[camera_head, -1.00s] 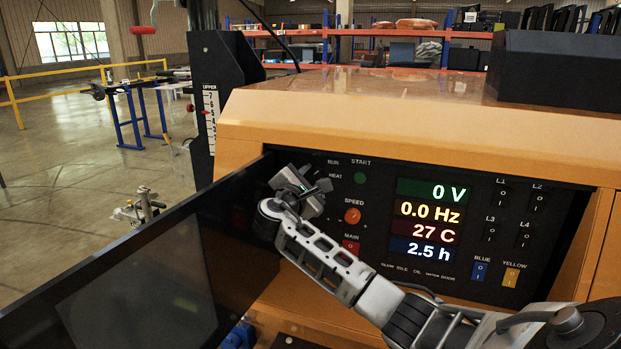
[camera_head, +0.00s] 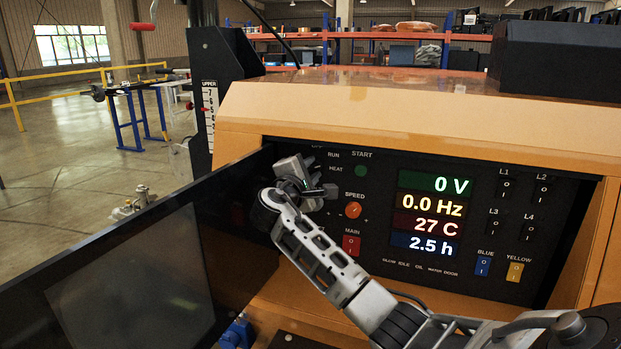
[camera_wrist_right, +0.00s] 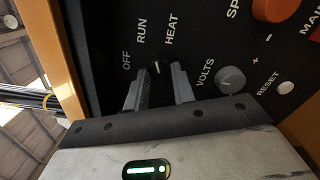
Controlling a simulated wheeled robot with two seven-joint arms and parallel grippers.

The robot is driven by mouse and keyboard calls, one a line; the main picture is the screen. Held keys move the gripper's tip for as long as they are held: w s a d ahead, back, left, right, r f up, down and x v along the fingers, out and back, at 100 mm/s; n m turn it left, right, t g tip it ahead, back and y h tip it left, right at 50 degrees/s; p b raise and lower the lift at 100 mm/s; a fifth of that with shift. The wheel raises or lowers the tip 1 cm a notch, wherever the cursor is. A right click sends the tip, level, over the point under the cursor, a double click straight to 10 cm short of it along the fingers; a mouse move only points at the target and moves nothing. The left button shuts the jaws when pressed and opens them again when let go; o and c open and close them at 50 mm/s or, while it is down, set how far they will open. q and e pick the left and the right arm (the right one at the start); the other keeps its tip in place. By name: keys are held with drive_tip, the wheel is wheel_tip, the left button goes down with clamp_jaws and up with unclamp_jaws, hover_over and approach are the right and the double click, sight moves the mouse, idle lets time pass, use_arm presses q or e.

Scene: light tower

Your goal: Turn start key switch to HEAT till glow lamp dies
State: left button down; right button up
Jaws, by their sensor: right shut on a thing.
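The start key switch (camera_wrist_right: 157,69) is a small black knob with a pale mark, below the OFF, RUN and HEAT labels in the wrist view. The mark's exact setting is hard to read. My right gripper (camera_wrist_right: 159,76) has its fingers on either side of the knob and is shut on it. In the head view my right gripper (camera_head: 317,177) is at the panel's upper left and hides the switch. The GLOW label (camera_head: 389,261) is under the displays, and no lit lamp shows above it. My left gripper is out of view.
An open dark panel door (camera_head: 130,265) stands to the left of the arm. The orange SPEED knob (camera_head: 354,210), red MAIN switch (camera_head: 351,244) and green START button (camera_head: 361,171) are close to the right gripper. The VOLTS knob (camera_wrist_right: 230,79) is near one finger.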

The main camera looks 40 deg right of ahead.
drive_tip(key=m+b, duration=0.2)
drive_tip(key=m, duration=0.1)
drive_tip(key=shift+f, duration=0.2)
drive_tip(key=shift+m+b, duration=0.5)
drive_tip(key=shift+m, duration=0.1)
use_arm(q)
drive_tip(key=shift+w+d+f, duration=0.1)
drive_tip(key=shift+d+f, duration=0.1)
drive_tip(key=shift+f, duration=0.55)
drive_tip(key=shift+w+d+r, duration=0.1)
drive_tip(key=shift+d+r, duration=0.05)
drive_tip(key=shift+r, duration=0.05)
use_arm(e)
drive_tip(key=shift+r, duration=0.1)
drive_tip(key=o, duration=0.6)
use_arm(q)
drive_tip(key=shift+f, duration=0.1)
use_arm(e)
drive_tip(key=shift+m, duration=0.3)
